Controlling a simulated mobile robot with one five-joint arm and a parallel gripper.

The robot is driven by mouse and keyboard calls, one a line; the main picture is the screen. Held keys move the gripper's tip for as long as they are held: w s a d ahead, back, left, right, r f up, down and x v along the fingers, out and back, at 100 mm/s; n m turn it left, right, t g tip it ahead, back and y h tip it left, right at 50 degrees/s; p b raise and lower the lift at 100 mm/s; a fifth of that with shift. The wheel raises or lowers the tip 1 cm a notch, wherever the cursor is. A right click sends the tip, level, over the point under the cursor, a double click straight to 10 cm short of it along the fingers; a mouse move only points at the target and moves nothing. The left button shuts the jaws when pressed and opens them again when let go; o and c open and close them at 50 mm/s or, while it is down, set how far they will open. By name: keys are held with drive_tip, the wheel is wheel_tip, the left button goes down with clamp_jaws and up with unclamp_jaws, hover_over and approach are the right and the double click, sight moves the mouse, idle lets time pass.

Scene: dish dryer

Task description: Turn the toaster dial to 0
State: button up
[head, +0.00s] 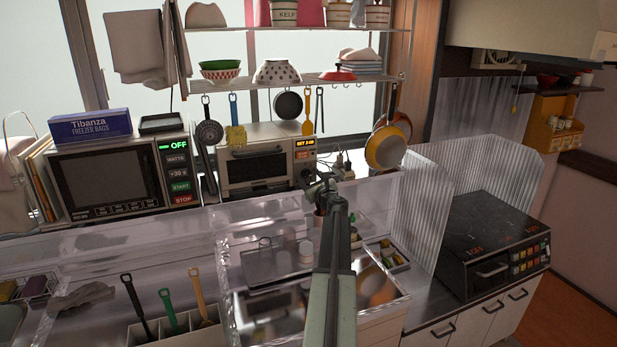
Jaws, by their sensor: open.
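The toaster (253,170) is a pale, wide oven with a dark glass door, standing on the back counter left of the middle. At its right end a small lit display (305,143) glows orange, its text too small to read surely. Below the display is the control panel, where the dial is small and partly hidden by my gripper. My arm rises from the bottom of the picture, and my gripper (320,186) is in front of the toaster's lower right corner. It is open and empty. I cannot tell whether it touches the toaster.
A microwave (108,180) with a freezer bag box (90,127) on top stands at the left. Utensils and pans hang from the shelf (290,81) above the toaster. Clear ribbed panels (420,215) stand at the right, beside a black stove (490,235).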

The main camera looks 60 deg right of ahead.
drive_tip(key=shift+x, duration=0.95)
drive_tip(key=shift+s, duration=0.1)
clamp_jaws()
drive_tip(key=shift+d, duration=0.1)
